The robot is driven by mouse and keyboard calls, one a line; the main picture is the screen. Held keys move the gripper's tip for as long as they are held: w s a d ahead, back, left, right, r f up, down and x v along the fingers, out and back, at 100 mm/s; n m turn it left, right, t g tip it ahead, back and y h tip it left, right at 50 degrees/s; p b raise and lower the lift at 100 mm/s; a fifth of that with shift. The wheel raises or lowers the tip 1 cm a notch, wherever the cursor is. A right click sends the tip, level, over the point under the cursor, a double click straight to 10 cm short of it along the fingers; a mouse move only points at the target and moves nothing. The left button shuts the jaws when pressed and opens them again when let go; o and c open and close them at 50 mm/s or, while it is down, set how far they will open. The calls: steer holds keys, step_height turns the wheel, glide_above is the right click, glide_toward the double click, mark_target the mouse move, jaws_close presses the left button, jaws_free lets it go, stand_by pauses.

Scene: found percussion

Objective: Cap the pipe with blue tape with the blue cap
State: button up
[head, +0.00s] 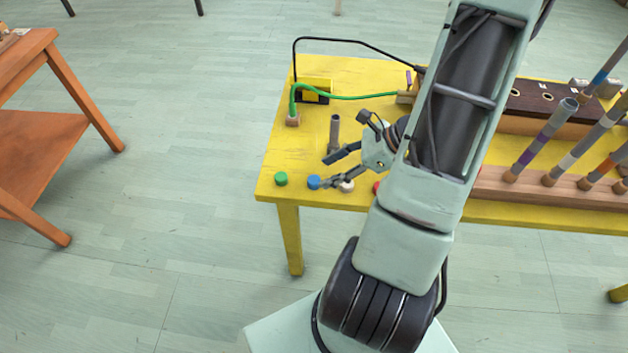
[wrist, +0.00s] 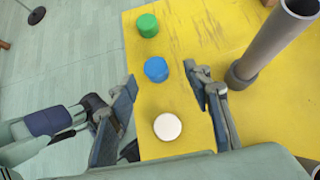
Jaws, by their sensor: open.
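The blue cap (head: 314,182) lies on the yellow table near its front left edge. It also shows in the wrist view (wrist: 156,69), between and just beyond my fingertips. My gripper (head: 333,168) is open and empty, low over the table beside the blue cap; its two fingers show apart in the wrist view (wrist: 160,78). Several pipes lean in a wooden rack at the right. One pipe (head: 601,74) at the upper right has a bluish band, but I cannot tell for sure that it is blue tape. Another pipe (head: 530,152) has purple tape.
A green cap (head: 280,178), a white cap (head: 347,187) and a partly hidden red cap (head: 377,187) stand along the front edge. A short grey pipe (head: 335,131) stands upright behind my gripper. A green cable (head: 345,97) crosses the back. My arm hides the table's middle.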

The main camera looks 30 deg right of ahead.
mark_target(315, 179)
steer(key=x, duration=0.4)
steer(key=shift+s+a+f, duration=0.1)
steer(key=shift+a+f, duration=0.1)
steer(key=shift+a, duration=0.25)
steer(key=c, duration=0.9)
